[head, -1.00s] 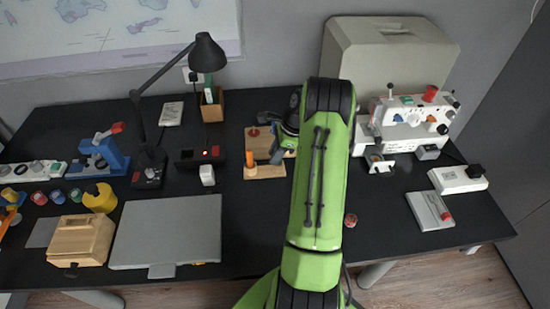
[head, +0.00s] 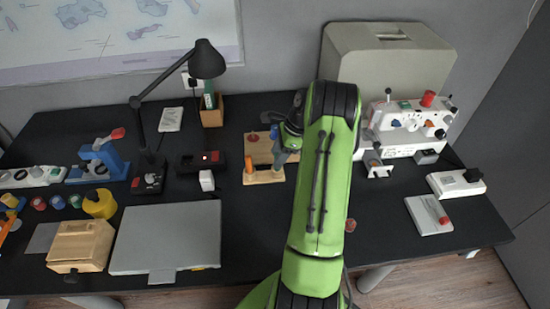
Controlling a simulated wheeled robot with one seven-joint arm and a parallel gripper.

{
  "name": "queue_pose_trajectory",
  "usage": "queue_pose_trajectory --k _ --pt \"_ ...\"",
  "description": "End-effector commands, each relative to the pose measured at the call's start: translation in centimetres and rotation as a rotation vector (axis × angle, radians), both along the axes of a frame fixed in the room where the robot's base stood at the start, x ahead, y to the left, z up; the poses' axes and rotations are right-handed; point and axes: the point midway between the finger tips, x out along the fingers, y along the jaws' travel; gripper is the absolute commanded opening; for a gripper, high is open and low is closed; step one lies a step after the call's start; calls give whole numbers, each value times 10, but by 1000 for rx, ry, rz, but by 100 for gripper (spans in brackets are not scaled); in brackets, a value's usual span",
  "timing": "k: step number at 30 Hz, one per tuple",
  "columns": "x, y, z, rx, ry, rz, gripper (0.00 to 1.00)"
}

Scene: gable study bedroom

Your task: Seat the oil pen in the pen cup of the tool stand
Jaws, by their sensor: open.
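The light wooden tool stand (head: 258,151) is at the back middle of the black desk, with a base strip along its front. An orange upright piece (head: 249,165) stands at the left of that base; I cannot tell whether it is the oil pen. My gripper (head: 281,157) is open at the right side of the stand, pointing down and partly hidden by my green arm. It covers the stand's right part, so the pen cup cannot be made out. Whether anything lies between the fingers is too small to tell.
A sewing machine (head: 404,130) with its grey cover (head: 390,62) stands to the right. A black lamp (head: 206,58), a wooden holder (head: 212,111) and a white block (head: 207,181) are to the left. A grey flat panel (head: 166,236) lies front left. The desk's front middle looks clear.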

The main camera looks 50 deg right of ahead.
Motion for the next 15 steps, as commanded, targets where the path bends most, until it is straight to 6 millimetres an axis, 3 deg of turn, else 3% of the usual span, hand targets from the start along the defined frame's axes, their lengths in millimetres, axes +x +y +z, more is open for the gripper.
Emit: queue_pose_trajectory --k 1,6,12,15 --pt "-3 -6 20 -3 -4 -3 52" --pt "-15 -18 61 -3 -4 -2 52" --pt "-21 -25 84 -1 -2 2 52" --pt "-13 -9 102 -40 -13 81 52"
